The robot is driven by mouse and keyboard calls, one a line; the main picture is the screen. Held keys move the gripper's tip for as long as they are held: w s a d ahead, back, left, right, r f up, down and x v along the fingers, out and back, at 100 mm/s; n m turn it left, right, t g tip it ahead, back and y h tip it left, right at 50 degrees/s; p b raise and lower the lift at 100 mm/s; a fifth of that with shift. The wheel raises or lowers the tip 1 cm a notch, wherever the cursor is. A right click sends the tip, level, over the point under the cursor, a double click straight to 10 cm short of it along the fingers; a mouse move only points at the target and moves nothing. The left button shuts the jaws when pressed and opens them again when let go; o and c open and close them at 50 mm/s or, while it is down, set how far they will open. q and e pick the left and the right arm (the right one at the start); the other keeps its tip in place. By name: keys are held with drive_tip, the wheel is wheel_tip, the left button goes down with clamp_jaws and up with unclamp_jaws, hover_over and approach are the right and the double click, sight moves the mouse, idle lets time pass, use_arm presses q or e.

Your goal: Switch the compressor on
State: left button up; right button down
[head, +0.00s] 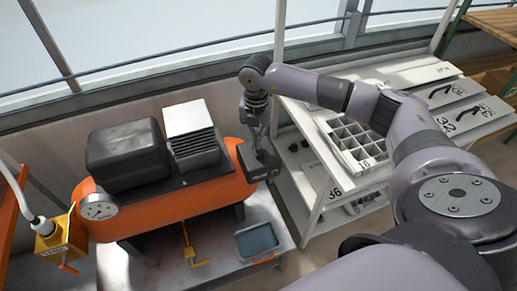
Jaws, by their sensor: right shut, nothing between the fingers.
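The compressor has an orange horizontal tank (160,215) with a black motor cover (128,155) and a white finned block (192,135) on top. A round gauge (98,207) sits at its left end. A dark box (258,170) with small pale lettering is at its right end; I cannot make out its switch position. My right gripper (263,150) points down at the top of this box, its fingers shut and empty. I cannot tell whether the fingertips touch the box. My left gripper is not in view.
A yellow box (62,238) with a pale hose stands at the left. A yellow-handled valve (192,245) and a blue-grey tray (257,241) are below the tank. A window rail runs behind.

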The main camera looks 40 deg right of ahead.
drive_tip(key=shift+r+p, duration=1.5)
drive_tip(key=shift+r, duration=1.15)
drive_tip(key=shift+a+f, duration=0.1)
